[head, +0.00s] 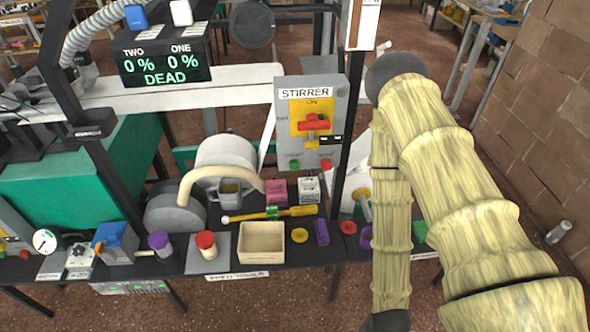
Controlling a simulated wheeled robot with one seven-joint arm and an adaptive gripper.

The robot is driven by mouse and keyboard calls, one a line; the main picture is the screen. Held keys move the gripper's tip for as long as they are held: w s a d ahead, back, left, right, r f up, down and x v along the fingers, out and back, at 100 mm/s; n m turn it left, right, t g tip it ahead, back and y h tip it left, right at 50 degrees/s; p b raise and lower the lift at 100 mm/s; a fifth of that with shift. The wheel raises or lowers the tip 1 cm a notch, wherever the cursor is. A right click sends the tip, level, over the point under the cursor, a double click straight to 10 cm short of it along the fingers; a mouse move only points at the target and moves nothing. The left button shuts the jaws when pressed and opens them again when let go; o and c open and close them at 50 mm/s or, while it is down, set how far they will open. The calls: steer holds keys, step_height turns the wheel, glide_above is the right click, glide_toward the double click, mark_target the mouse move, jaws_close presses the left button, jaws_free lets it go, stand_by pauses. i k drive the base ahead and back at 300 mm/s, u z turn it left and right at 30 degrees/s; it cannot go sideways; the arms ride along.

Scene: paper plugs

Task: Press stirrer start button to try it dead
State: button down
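The stirrer panel (283,130) is a grey upright box behind the bench, labelled STIRRER. A red switch handle (313,123) sits on its yellow plate (298,108). A green button (294,165) is low on its left and a red button (326,165) low on its right. The small labels above the buttons are too small to read. The display (165,62) at upper left reads TWO 0 %, ONE 0 %, DEAD. My sleeved arm rises at right and folds down to the bottom edge. Only a dark wrist part shows there; my gripper's fingers are out of frame.
A dark post (352,130) stands between the panel and my arm. The bench front holds a beige tray (262,243), a yellow-handled tool (298,211), a red-capped jar (206,244) and a purple-capped jar (160,244). A brick wall (545,110) is at right.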

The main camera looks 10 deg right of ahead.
mark_target(294, 163)
steer(key=u, duration=1.05)
steer(key=k, duration=0.45)
steer(key=z, duration=1.05)
